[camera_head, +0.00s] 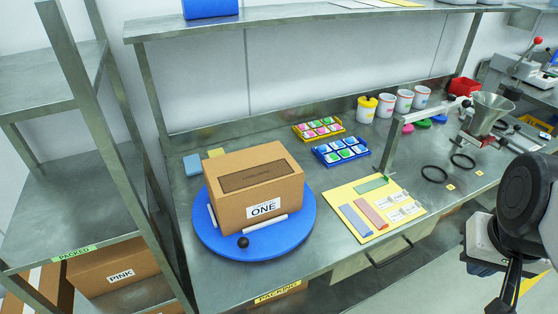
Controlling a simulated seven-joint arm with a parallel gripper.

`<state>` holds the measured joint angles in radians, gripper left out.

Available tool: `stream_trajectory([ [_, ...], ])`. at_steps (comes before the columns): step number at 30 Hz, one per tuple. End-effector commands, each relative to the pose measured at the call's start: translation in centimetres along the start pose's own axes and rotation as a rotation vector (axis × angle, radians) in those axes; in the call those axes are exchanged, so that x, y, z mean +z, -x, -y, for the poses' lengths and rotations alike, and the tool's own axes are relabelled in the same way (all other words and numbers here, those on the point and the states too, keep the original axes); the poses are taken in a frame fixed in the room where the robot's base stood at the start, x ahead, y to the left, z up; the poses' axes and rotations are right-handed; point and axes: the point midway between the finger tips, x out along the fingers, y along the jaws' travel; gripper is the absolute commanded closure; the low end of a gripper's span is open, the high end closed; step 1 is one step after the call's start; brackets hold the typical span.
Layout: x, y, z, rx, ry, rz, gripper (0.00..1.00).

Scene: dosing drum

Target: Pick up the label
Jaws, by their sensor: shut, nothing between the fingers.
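Several labels lie on a yellow sheet (343,196) on the steel bench. They are a blue strip (356,221), a red strip (371,212), a green strip (372,185) and white labels with printed marks (404,212). Which of them is the task's label I cannot tell. Parts of my arm show at the right edge, apart from the sheet. No gripper fingers can be made out there.
The box stands on a blue turntable (210,238) with a black knob (243,242). Yellow (318,129) and blue (341,151) trays sit behind the sheet. A metal funnel (490,108) stands to the right, near two black rings (434,174). A shelf (300,14) hangs above.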

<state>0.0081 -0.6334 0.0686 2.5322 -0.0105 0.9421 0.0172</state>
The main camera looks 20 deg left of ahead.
Motion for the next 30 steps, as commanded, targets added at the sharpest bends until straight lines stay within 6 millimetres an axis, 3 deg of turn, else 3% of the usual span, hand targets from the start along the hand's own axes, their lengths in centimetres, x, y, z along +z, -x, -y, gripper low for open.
stream_trajectory([
  [14,0.00,0.00,0.00,0.000,0.000,0.000,1.00],
  [20,0.00,0.00,0.00,0.000,0.000,0.000,0.69],
  [30,-0.11,-0.01,0.02,0.000,0.002,0.001,0.68],
])
